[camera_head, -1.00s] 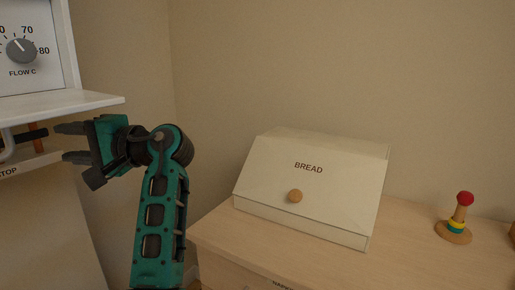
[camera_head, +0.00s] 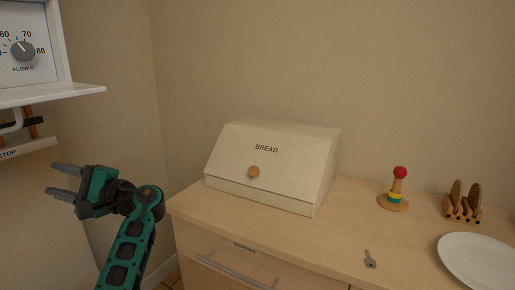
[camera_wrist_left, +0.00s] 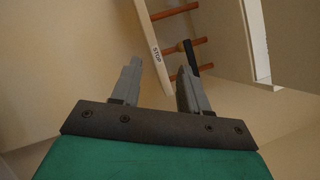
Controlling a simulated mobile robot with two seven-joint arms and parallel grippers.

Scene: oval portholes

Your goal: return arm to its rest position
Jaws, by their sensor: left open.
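My left gripper (camera_head: 62,181) is at the left of the head view, its fingers pointing left, apart and empty. It is below the white panel's shelf and its STOP strip, clear of both. In the left wrist view the two grey fingers (camera_wrist_left: 157,88) are spread with nothing between them. My teal left arm rises from the bottom of the head view. My right arm is not in view.
A panel with a FLOW C dial (camera_head: 23,48) and a STOP strip (camera_head: 28,148) stands at left. A bread box (camera_head: 270,165), ring toy (camera_head: 396,190), wooden rack (camera_head: 462,204), plate (camera_head: 478,262) and small key-like item (camera_head: 370,259) are on the wooden cabinet.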

